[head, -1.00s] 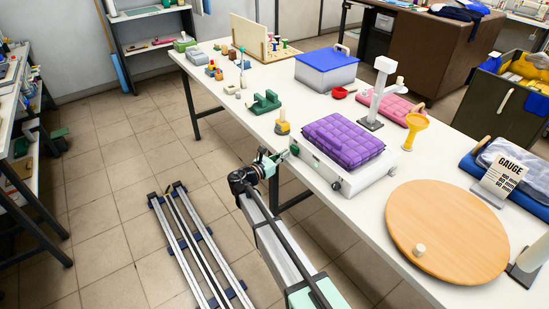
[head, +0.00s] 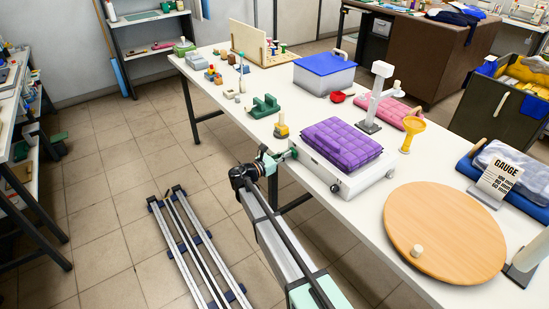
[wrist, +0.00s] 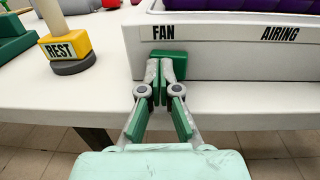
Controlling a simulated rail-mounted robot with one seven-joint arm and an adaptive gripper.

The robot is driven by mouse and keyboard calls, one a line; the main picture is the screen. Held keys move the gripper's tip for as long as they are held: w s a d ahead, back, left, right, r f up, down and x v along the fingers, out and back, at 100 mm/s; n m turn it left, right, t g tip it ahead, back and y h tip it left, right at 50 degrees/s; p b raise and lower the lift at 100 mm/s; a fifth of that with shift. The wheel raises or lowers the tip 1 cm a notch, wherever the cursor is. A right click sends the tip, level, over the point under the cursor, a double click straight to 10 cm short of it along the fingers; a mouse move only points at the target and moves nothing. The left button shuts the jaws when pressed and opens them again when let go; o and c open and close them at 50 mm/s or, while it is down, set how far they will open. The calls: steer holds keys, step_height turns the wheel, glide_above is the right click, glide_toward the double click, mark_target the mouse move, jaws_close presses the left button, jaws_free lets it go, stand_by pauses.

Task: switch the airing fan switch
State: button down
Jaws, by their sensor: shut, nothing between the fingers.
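The airing fan unit is a white box (head: 345,188) near the table's front edge, with a purple quilted bag (head: 340,145) on top. In the wrist view its front face (wrist: 225,48) carries the words FAN and AIRING. A green switch block (wrist: 181,58) sticks out below the word FAN. My gripper (wrist: 162,80) is shut and empty, its fingertips right in front of the green block and covering part of it. I cannot tell whether they touch it. In the head view my gripper (head: 286,156) is at the box's left front corner.
A yellow block marked REST (wrist: 66,45) stands left of the box, with a green holder (head: 264,106) beyond. A round knob (head: 335,188) is on the box front. A round wooden board (head: 445,230) lies to the right.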

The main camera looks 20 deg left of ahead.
steer(key=shift+d, duration=0.1)
steer(key=shift+s, duration=0.1)
steer(key=w+a+b+v, duration=0.1)
steer(key=a+b+v, duration=0.1)
steer(key=v, duration=1.1)
steer(key=shift+a+b, duration=0.35)
steer(key=shift+a, duration=0.15)
steer(key=shift+w, duration=0.1)
